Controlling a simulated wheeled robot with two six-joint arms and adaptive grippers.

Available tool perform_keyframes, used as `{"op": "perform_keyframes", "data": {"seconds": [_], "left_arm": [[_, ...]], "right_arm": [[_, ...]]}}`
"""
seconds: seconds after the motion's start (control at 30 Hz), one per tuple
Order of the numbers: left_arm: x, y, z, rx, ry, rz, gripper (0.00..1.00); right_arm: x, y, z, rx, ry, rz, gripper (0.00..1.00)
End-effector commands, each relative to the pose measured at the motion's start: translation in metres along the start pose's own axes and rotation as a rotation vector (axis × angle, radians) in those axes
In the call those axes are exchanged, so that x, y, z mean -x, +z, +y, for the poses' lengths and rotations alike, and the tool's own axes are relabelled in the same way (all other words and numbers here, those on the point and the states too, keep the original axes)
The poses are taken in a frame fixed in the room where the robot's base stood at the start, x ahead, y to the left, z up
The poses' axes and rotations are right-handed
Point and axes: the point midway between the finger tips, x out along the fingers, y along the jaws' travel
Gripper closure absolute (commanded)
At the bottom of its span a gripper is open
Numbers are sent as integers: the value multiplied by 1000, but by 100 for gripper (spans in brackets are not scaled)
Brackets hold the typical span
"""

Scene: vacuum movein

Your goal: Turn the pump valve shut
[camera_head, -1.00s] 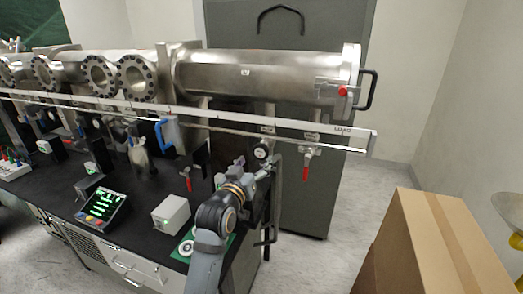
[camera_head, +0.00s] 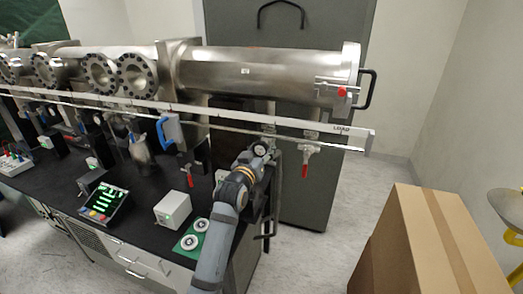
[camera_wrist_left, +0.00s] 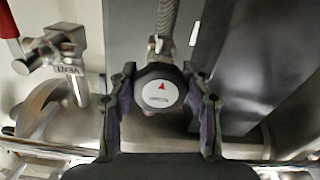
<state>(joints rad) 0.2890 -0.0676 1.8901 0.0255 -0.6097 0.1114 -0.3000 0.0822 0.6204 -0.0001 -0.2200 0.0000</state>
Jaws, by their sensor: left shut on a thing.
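The pump valve knob (camera_wrist_left: 158,92) is round and black, with a white face and a red arrow pointing toward the top of the left wrist view. It also shows small in the head view (camera_head: 260,150), below the right part of the long steel tube. My left gripper (camera_wrist_left: 160,100) has its purple-padded fingers on both sides of the knob and is shut on it. In the head view my left arm reaches up from the bottom to the knob, and the fingers (camera_head: 261,153) are hard to make out. My right gripper is not in view.
A valve labelled VENT (camera_wrist_left: 66,58) stands beside the knob. A red-handled valve (camera_head: 304,166) hangs right of my gripper. The steel tube (camera_head: 260,72) and white rail (camera_head: 300,124) run above. A cardboard box (camera_head: 425,245) stands at right, with clear floor between.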

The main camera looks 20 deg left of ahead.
Motion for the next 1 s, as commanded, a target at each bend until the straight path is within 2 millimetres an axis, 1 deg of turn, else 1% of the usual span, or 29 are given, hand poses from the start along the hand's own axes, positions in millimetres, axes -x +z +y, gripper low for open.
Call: {"op": "perform_keyframes", "data": {"seconds": [0.03, 0.1, 0.27, 0.47, 0.67, 1.0], "left_arm": [[0, 0, 0, 0, 0, 0, 76], [0, 0, 0, 0, 0, 0, 82], [0, 0, 0, -11, 0, -1, 82], [0, 0, 0, -79, 0, -1, 82], [0, -1, -1, -226, 0, -1, 82], [0, -2, -2, -547, 0, -1, 82]], "right_arm": [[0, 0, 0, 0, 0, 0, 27], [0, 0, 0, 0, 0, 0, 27], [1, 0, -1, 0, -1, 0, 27], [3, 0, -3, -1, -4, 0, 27], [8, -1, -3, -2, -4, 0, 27], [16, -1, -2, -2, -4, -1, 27]]}}
